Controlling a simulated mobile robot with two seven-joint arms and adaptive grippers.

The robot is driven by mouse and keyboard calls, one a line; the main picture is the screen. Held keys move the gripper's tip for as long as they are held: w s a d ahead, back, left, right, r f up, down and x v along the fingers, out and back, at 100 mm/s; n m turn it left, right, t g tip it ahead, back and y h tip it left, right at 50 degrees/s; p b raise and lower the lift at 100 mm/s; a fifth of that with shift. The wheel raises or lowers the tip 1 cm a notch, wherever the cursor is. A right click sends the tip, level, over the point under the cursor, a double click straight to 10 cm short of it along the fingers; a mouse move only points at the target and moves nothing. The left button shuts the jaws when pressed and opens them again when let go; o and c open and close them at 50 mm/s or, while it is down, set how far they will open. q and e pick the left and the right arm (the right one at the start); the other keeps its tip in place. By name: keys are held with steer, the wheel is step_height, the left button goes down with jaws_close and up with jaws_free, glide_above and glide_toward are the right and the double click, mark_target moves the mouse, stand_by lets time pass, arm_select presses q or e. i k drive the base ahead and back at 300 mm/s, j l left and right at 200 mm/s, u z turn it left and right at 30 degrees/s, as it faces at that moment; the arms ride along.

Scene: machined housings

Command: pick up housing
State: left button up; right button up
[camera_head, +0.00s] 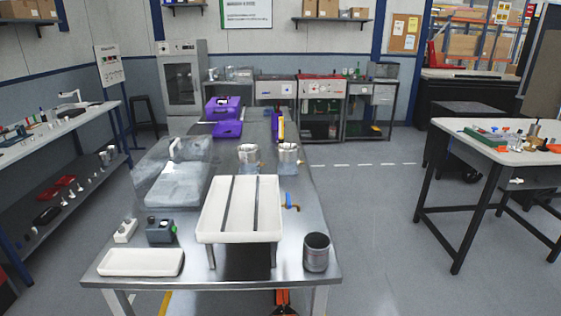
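No part is clearly recognisable as the housing. On the near end of the steel table (215,268) stands a dark grey, open-topped metal cylinder (316,255), upright at the right. A small dark grey box (160,232) with a green spot on its side stands at the left. A small pale block (125,231) with knobs is beside it. A shallow white tray (140,262) lies at the front left and looks empty. A raised white tray (240,232) on legs, with two dark lengthwise strips, stands in the middle. Neither gripper is in view.
A transparent cover (176,178) stands on the table's left, with two light cylindrical items (288,154) behind the raised tray. Purple equipment (222,108) is farther back. Side benches stand left (55,125) and right (500,142). Open floor (365,230) lies right of the table.

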mark_target(288, 153)
steer(key=l+u, duration=0.1)
steer(key=u, duration=0.3)
steer(key=i+l+u, duration=0.1)
steer(key=u, duration=0.3)
steer(key=l+u, duration=0.25)
steer(key=u, duration=0.15)
steer(key=l+u, duration=0.3)
steer(key=l, duration=0.25)
steer(key=l+u, duration=0.3)
steer(key=l, duration=0.25)
steer(key=k+l+u, duration=0.15)
steer(key=l, duration=0.4)
steer(key=l+u, duration=0.15)
steer(key=l, duration=0.4)
steer(key=k+l, duration=0.1)
steer(key=l, duration=0.25)
steer(key=k+l, duration=0.1)
steer(key=l, duration=0.25)
steer(key=k+l+u, duration=0.1)
steer(key=l, duration=0.25)
